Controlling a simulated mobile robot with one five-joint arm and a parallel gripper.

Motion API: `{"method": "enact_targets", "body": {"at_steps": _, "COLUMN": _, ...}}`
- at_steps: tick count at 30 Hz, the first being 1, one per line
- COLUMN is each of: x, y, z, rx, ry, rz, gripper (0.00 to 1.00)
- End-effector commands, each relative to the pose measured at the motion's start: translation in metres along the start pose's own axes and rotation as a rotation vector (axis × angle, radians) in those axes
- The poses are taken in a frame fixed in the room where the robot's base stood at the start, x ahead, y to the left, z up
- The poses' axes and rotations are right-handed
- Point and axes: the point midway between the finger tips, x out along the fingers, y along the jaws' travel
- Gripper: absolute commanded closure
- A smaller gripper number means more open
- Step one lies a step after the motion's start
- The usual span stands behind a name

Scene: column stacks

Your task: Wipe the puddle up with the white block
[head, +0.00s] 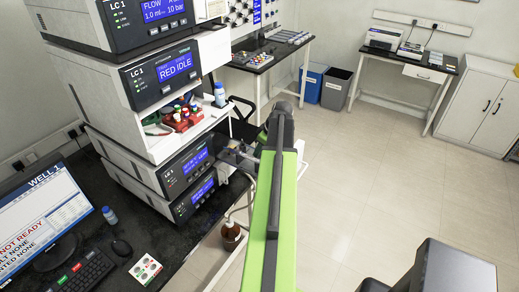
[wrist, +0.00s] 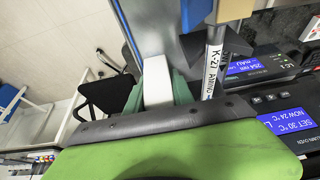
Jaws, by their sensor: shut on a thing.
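My gripper (wrist: 158,62) is shut on the white block (wrist: 157,82), which sits between its two greenish fingers in the wrist view. In the head view my green arm reaches forward, and my gripper (head: 234,154) is beside the right side of the instrument stack, above the floor side of the bench. The block cannot be made out clearly there. I see no puddle in either view.
A labelled column (wrist: 212,68) stands close to the right of my gripper in the wrist view, near instrument displays. The stack (head: 175,170) has a shelf with a red vial rack (head: 181,119). Open floor (head: 350,170) lies to the right.

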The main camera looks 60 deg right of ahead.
Motion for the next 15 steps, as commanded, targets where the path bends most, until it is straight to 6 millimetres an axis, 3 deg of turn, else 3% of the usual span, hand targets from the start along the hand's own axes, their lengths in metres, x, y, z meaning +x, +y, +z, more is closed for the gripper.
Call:
{"method": "enact_targets", "body": {"at_steps": 4, "x": -0.003, "y": 0.000, "z": 0.012, "rx": 0.002, "ry": -0.001, "rz": 0.000, "gripper": 0.94}}
{"method": "enact_targets", "body": {"at_steps": 15, "x": -0.009, "y": 0.000, "z": 0.023, "rx": 0.001, "ry": -0.003, "rz": 0.000, "gripper": 0.94}}
